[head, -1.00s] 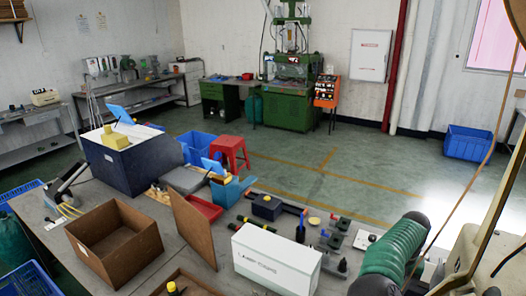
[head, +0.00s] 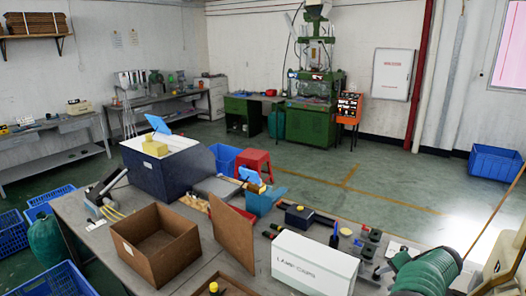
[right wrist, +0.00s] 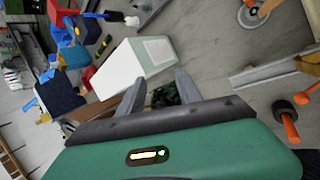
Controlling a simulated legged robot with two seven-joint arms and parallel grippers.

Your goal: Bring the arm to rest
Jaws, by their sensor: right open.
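My right arm (head: 428,272) shows at the bottom right of the head view as a green rounded link beside the table's right end. In the right wrist view my right gripper (right wrist: 158,93) has its two grey fingers spread apart. Nothing is seen held between them. A white box (right wrist: 135,67) lies beyond the fingertips in that view. It stands on the table with lettering on its front in the head view (head: 313,268). My left gripper does not show in either view.
The grey table (head: 85,230) carries an open brown box (head: 150,262), an upright brown board (head: 232,232), a dark blue bin (head: 170,178) and small tools. A red stool (head: 254,163) and a green press (head: 312,120) stand beyond. Open floor lies between the table and press.

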